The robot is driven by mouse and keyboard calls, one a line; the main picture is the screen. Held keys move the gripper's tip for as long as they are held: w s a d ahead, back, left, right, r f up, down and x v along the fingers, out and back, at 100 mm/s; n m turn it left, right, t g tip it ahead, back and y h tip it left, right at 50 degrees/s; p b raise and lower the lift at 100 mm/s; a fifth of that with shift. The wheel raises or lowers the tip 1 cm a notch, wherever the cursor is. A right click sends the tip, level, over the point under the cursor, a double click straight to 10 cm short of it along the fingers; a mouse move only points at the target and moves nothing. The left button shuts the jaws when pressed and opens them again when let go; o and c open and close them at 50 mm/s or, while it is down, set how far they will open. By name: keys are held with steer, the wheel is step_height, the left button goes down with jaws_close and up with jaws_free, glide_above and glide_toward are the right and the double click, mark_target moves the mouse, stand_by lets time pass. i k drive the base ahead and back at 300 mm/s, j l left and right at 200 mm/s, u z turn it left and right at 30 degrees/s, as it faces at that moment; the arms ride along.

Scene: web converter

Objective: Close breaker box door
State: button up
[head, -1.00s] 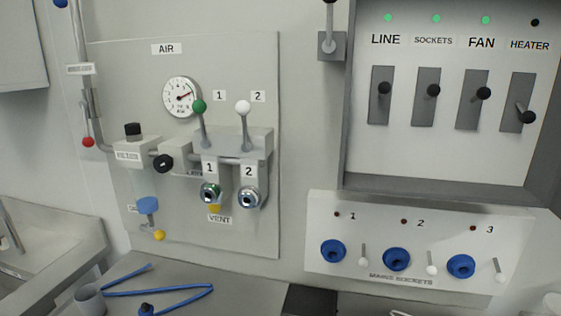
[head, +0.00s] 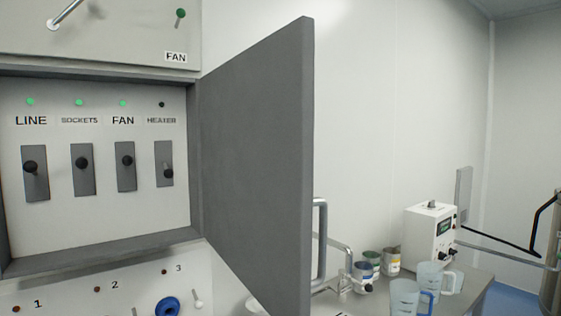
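The breaker box (head: 98,247) is on the wall at the left of the head view. Its grey door (head: 260,150) is hinged on the box's right side and stands wide open, swung out toward me. Inside are switches labelled LINE (head: 35,173), SOCKETS (head: 82,169), FAN (head: 125,166) and HEATER (head: 164,164). The LINE, SOCKETS and FAN lamps are green and the HEATER lamp is dark. The HEATER lever sits lower than the others. My gripper is not in view.
A socket panel (head: 130,285) is below the box. Behind the door, to the right, a bench (head: 470,287) holds a white instrument (head: 430,232), several cans (head: 372,260) and clear jugs (head: 404,297). A metal pipe (head: 320,240) rises close to the door's right edge.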

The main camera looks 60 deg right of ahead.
mark_target(257, 106)
steer(key=l+u, duration=0.1)
steer(key=l, duration=0.35)
steer(key=k+l+u, duration=0.1)
steer(key=l, duration=0.35)
steer(key=k+l+u, duration=0.1)
steer(key=l, duration=0.3)
steer(key=k+l+u, duration=0.1)
steer(key=l, duration=0.35)
